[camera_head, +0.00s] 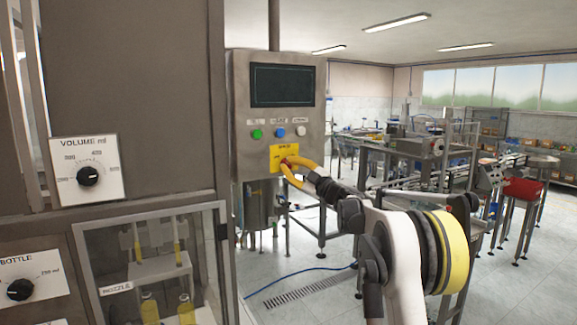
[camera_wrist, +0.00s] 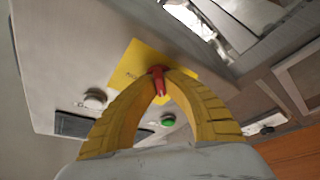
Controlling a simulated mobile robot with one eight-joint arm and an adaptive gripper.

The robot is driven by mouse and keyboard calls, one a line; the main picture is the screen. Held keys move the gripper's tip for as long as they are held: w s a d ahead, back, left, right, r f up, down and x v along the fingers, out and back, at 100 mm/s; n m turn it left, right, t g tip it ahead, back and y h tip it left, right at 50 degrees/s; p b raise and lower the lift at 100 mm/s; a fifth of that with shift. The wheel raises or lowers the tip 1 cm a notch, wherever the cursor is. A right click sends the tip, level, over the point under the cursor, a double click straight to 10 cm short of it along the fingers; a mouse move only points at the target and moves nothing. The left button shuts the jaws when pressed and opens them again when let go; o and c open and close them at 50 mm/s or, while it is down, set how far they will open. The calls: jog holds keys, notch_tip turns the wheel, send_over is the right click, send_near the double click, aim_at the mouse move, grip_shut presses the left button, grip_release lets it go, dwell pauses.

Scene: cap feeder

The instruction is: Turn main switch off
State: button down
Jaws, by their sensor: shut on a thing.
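The main switch is a red handle (camera_wrist: 158,80) on a yellow plate (camera_wrist: 134,60) in the wrist view. The yellow plate (camera_head: 278,157) also shows in the head view, low on the grey control box (camera_head: 240,130), with the handle mostly covered by my gripper. My gripper (camera_head: 290,163) has yellow fingers and reaches the plate from the right. In the wrist view my gripper (camera_wrist: 158,74) has its fingertips closed on the red handle, one on each side. The handle looks roughly upright in the wrist view; its exact setting cannot be told.
Above the plate are a green button (camera_head: 257,134), a blue button (camera_head: 281,132) and a white button (camera_head: 301,131), under a dark screen (camera_head: 282,85). A volume dial (camera_head: 88,176) is on the cabinet at left. Open floor (camera_head: 300,265) lies below the box.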

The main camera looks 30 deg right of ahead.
jog(key=c, duration=1.5)
grip_release()
jog(key=v, duration=1.2)
jog(key=shift+a+f, duration=0.1)
